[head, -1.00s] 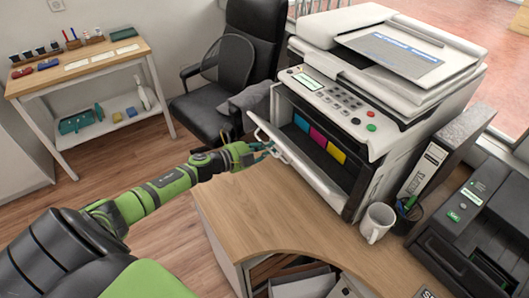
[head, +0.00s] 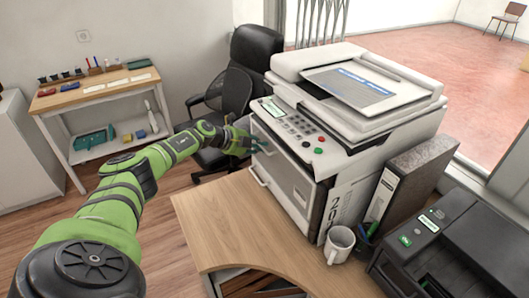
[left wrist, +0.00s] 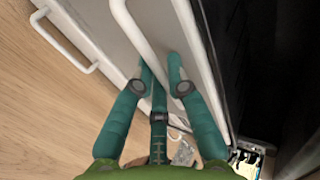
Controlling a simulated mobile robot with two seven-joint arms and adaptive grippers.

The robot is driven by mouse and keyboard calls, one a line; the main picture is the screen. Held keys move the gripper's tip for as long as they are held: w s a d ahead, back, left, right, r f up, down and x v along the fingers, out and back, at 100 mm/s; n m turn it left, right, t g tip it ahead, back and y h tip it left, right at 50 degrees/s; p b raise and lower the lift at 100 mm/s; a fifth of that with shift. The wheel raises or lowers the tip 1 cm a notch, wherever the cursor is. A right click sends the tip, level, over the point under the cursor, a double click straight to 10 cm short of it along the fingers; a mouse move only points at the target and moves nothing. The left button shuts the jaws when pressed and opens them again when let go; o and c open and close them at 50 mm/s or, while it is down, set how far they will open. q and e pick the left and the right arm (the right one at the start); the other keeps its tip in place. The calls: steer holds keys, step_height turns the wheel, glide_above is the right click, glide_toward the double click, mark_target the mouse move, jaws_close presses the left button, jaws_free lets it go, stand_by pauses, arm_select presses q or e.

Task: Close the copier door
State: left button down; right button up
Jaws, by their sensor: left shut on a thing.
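The white copier (head: 345,100) stands on the wooden counter. Its front door (head: 285,168) is up against the body, flush or nearly flush; I cannot tell if a thin gap is left. The coloured cartridges are hidden behind it. My left gripper (head: 255,146) is at the door's upper left edge. In the left wrist view, the teal fingers of my left gripper (left wrist: 160,68) are shut on the white door handle (left wrist: 140,32), beside the pale door panel. My right gripper is not in view.
A lower white handle (left wrist: 65,40) shows in the left wrist view. A white mug (head: 339,244), a grey binder (head: 405,185) and a black printer (head: 450,245) stand right of the copier. A black chair (head: 250,60) is behind my left arm. The counter's front left (head: 225,215) is clear.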

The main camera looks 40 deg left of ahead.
arm_select(q)
steer(key=shift+w+d+r, duration=0.1)
steer(key=shift+w+r, duration=0.1)
steer(key=shift+r, duration=0.1)
stand_by(0.4)
steer(key=c, duration=1.5)
jaws_free()
steer(key=v, duration=1.2)
steer(key=shift+g, duration=0.3)
steer(key=shift+w+r, duration=0.1)
steer(key=shift+r, duration=0.05)
